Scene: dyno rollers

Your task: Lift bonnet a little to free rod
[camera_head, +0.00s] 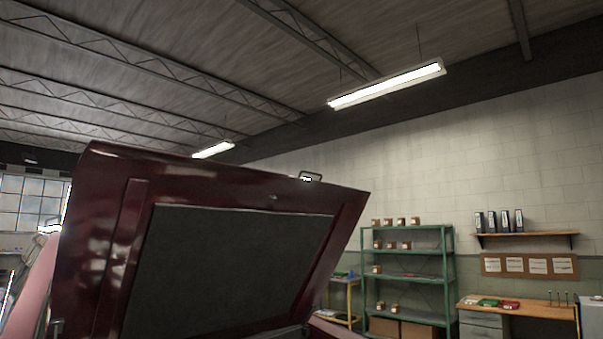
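The dark red bonnet (115,240) stands raised and tilted, its underside facing me. A black pad (230,265) covers the middle of its underside. Its free edge runs along the top, from upper left to right. A short grey upright piece (57,328) shows at its lower left corner; I cannot tell if it is part of the rod. I cannot make out the rod elsewhere, and the engine bay is below the picture. Neither of my grippers can be made out in this view.
A green shelf rack (449,275) with small boxes stands behind the bonnet on the right. A workbench (535,311) and a wall shelf (525,235) are further right. A small dark-framed object (311,177) shows at the bonnet's top edge. The space above the bonnet looks clear.

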